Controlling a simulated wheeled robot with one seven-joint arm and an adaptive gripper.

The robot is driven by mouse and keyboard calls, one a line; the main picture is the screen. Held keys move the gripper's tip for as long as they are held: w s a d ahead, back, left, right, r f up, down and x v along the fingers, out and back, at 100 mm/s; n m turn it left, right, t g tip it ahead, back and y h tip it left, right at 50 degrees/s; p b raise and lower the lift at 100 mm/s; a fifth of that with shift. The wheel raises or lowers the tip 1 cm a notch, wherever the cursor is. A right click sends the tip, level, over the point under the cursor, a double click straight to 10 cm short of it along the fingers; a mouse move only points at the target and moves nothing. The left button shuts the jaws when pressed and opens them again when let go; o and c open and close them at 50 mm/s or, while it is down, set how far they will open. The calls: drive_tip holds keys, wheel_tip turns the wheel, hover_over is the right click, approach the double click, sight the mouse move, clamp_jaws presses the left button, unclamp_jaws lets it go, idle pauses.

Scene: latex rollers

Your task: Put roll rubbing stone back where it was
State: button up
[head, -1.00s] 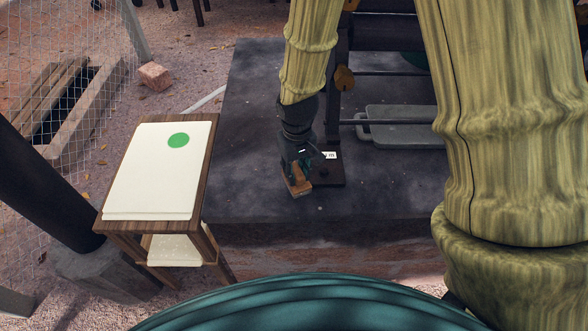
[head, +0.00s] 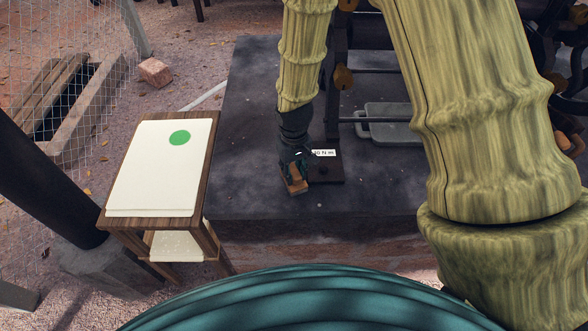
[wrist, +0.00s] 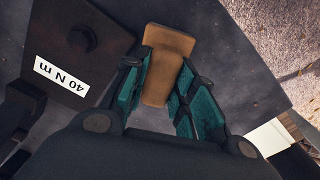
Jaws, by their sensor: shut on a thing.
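The roll rubbing stone is a tan-brown block (head: 296,187), also in the wrist view (wrist: 170,48). My gripper (head: 295,172) is shut on it, with teal finger pads on both sides in the wrist view (wrist: 164,78). The stone's far end sticks out beyond the fingertips. It is over the dark slab near its front edge, just left of a dark foot plate; I cannot tell whether it touches the slab. A side table (head: 161,168) with a cream top stands to the left. A green disc (head: 180,138) marks its top.
The dark slab (head: 250,120) carries a roller machine. Its foot plate (head: 327,174) has a bolt and a "40 N m" label (wrist: 62,82). The table top is otherwise bare. A dark post (head: 45,190) and wire fence stand further left.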

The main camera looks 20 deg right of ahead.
sight(294, 170)
drive_tip(key=o, duration=0.9)
drive_tip(key=shift+r, duration=0.1)
drive_tip(key=shift+r+b, duration=1.2)
drive_tip(key=shift+r, duration=4.75)
